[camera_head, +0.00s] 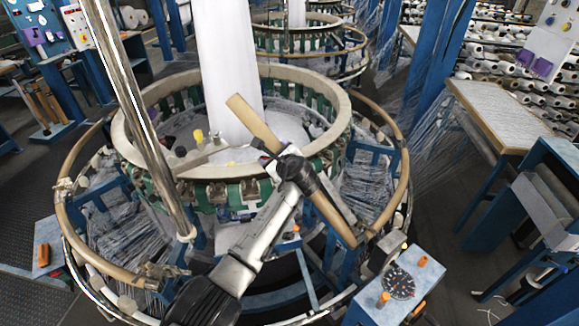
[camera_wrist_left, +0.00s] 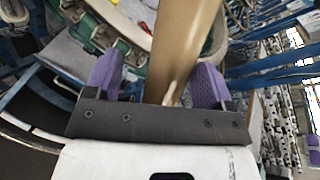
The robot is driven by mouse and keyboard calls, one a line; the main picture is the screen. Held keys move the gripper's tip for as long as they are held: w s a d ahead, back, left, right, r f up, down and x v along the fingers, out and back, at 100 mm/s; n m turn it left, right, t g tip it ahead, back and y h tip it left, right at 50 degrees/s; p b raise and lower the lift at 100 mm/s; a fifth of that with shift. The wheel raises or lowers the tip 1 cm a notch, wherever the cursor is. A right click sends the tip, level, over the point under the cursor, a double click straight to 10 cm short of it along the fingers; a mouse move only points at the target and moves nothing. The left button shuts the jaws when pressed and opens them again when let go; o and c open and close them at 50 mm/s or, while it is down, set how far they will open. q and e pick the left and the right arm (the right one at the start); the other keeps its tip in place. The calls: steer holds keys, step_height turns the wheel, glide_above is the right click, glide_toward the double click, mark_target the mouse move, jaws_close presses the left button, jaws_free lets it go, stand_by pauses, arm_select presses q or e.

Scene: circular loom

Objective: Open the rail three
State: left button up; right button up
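A flat tan rail section (camera_head: 328,216) slants across the front right of the loom in the head view. Its upper end rises over the inner ring, and its lower end is near the outer ring. It also shows in the left wrist view (camera_wrist_left: 187,40), running between the purple fingers of my left gripper (camera_wrist_left: 155,82). The fingers are apart; a gap shows on the rail's left, while the right finger is close to or touching it. In the head view my left arm covers the rail's middle, and the fingertips are hard to make out. My right gripper is not in view.
The outer tan ring (camera_head: 405,170) curves around the green inner ring (camera_head: 230,192), with its front stretch interrupted. A long shiny pole (camera_head: 140,110) leans up at the left. A control box (camera_head: 400,285) with orange knobs stands at the front right. A table (camera_head: 500,115) stands further right.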

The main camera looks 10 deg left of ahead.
arm_select(q)
steer(key=b+v, duration=0.2)
steer(key=v, duration=0.8)
steer(key=shift+s+d, duration=0.2)
steer(key=shift+s, duration=0.05)
steer(key=shift+r, duration=0.1)
